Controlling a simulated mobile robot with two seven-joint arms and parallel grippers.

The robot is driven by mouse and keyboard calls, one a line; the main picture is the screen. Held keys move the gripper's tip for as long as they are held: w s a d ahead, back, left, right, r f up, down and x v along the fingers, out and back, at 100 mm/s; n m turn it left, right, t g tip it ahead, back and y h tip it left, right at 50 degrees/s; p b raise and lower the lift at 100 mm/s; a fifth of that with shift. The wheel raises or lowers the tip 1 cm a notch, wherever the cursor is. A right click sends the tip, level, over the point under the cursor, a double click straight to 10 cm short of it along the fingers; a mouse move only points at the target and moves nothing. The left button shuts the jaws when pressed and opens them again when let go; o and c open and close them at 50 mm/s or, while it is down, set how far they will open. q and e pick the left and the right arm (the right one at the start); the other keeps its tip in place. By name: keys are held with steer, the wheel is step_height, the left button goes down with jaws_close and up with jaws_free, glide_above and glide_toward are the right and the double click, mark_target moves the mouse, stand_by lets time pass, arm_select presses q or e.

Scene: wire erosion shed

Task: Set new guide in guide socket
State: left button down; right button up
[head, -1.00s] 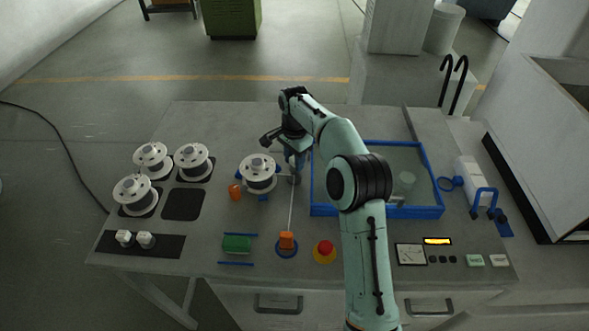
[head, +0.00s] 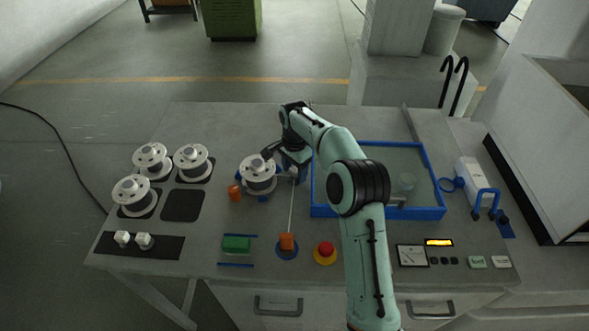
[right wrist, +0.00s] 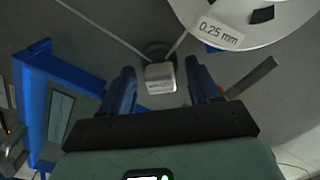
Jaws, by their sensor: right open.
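My right gripper (head: 292,168) is over the table, just right of the mounted wire spool (head: 258,176). In the right wrist view its two blue fingers (right wrist: 161,76) are apart, with a small pale guide block (right wrist: 161,84) between them. Clear gaps show on both sides of the block. The block is at a dark round socket (right wrist: 157,50), which is partly hidden; I cannot tell how fully it is seated. Two white guide blocks (head: 122,238) (head: 144,241) stand on the black mat (head: 170,248) at front left. My left gripper is not in view.
The blue-rimmed tray (head: 378,213) is close on the right. The spool with a 0.25 mm label (right wrist: 220,33) is near the fingers. A red button (head: 325,250) is in front.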

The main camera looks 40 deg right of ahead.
mark_target(294, 168)
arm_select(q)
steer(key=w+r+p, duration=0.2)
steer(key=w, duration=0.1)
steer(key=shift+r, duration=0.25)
arm_select(e)
step_height(294, 168, up, 12)
steer(key=shift+r, duration=0.15)
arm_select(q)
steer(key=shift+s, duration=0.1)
arm_select(e)
steer(key=shift+s, duration=0.1)
